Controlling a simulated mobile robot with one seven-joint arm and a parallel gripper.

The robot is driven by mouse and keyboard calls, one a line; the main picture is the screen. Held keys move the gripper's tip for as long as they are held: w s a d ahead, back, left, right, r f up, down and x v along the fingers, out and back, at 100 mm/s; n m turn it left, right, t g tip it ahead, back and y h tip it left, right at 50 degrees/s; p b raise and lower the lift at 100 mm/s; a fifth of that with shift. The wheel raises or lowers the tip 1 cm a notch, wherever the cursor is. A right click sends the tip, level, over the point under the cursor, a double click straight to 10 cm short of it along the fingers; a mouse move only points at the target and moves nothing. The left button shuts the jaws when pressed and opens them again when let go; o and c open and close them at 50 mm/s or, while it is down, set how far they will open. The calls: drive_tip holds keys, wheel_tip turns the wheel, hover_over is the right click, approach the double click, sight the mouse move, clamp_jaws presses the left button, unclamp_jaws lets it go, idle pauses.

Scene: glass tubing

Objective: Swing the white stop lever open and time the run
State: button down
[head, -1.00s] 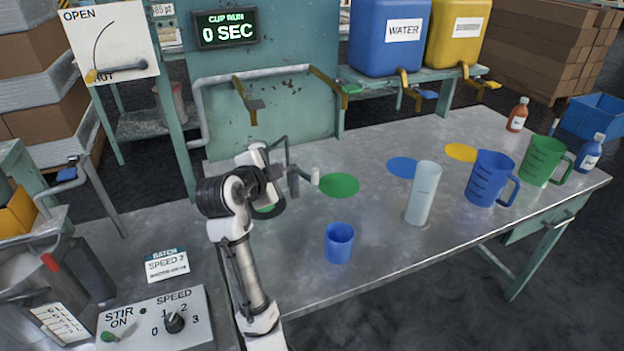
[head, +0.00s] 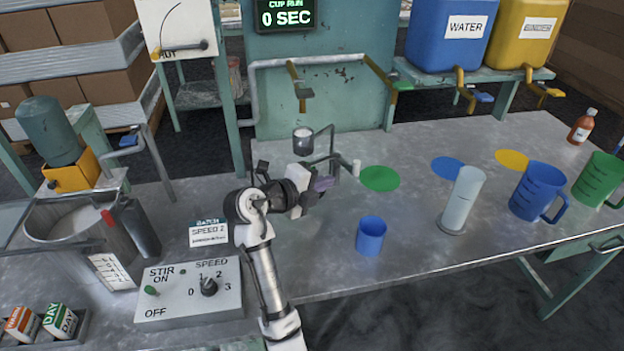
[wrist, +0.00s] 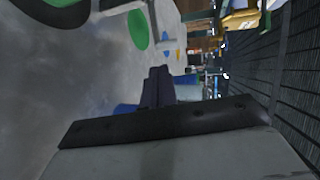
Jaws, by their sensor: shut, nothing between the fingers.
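A small grey cup (head: 303,141) with pale contents is held up in a thin grey stand (head: 333,142) on the bench. A short white upright piece (head: 356,168), perhaps the tip of the stop lever, shows at the stand's right side, left of a green disc (head: 380,179). My gripper (head: 325,184) is shut and empty, in front of and below the cup; I cannot tell whether it touches the stand. Its dark fingers show in the wrist view (wrist: 156,88). The timer display (head: 286,15) reads CUP RUN 0 SEC.
A blue cup (head: 371,235), a clear cylinder (head: 462,200) and a blue jug (head: 540,191) stand to the right. The stir control box (head: 188,292) and a metal pot (head: 75,235) are at left. Bare bench lies around the blue cup.

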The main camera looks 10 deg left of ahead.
sight(356, 172)
drive_tip(key=p+x, duration=0.1)
drive_tip(key=x, duration=0.1)
drive_tip(key=p+x, duration=0.1)
drive_tip(key=x, duration=0.1)
drive_tip(key=r+x, duration=0.1)
drive_tip(key=x, duration=0.2)
drive_tip(key=shift+w+d+p, duration=0.2)
drive_tip(key=shift+w+p, duration=0.05)
drive_tip(key=shift+p, duration=0.15)
drive_tip(key=shift+w+d+f+n+t+y+b, duration=0.15)
drive_tip(key=shift+d+f+n+t+y+b, duration=0.2)
drive_tip(key=shift+d+n+y+b, duration=0.55)
drive_tip(key=shift+w+d+r+n+t+y+b, duration=0.4)
drive_tip(key=shift+w+d+n+t+y+b, duration=0.35)
drive_tip(key=shift+b, duration=0.55)
drive_tip(key=shift+s+d, duration=0.1)
drive_tip(key=shift+d, duration=0.05)
